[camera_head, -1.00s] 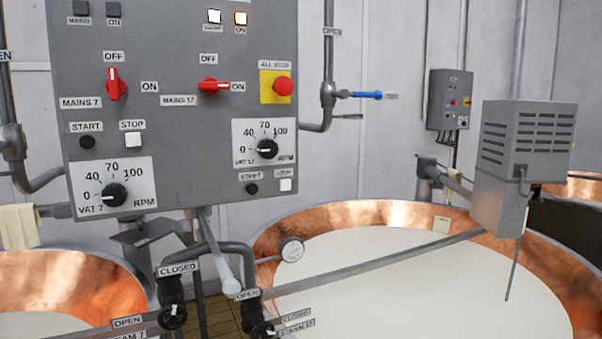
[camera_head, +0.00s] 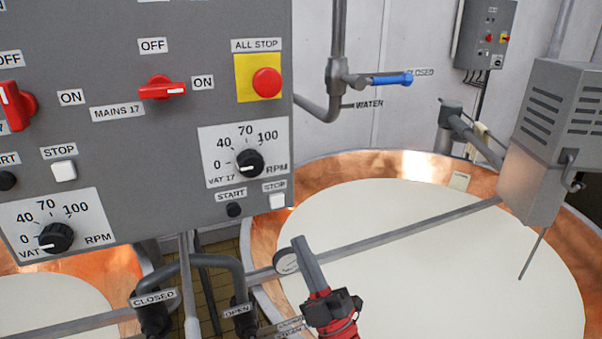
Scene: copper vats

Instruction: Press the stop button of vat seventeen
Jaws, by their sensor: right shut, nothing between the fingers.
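The grey control panel (camera_head: 120,110) fills the left half of the head view. Vat 17's stop button is a white square (camera_head: 277,201) near the panel's lower right corner, under a STOP label. The dark round start button (camera_head: 233,210) of vat 17 is just left of it. The vat 17 speed dial (camera_head: 249,163) is above, with its pointer near 0. My right gripper (camera_head: 300,244) is shut and empty. It points up, below and a little right of the stop button in the picture, apart from it. My left gripper is not in view.
A red all-stop button (camera_head: 267,83) on yellow and a red mains 17 switch (camera_head: 162,88), turned to ON, are higher up. Vat 7's white stop button (camera_head: 64,170) is at left. The copper vat (camera_head: 370,165) is right.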

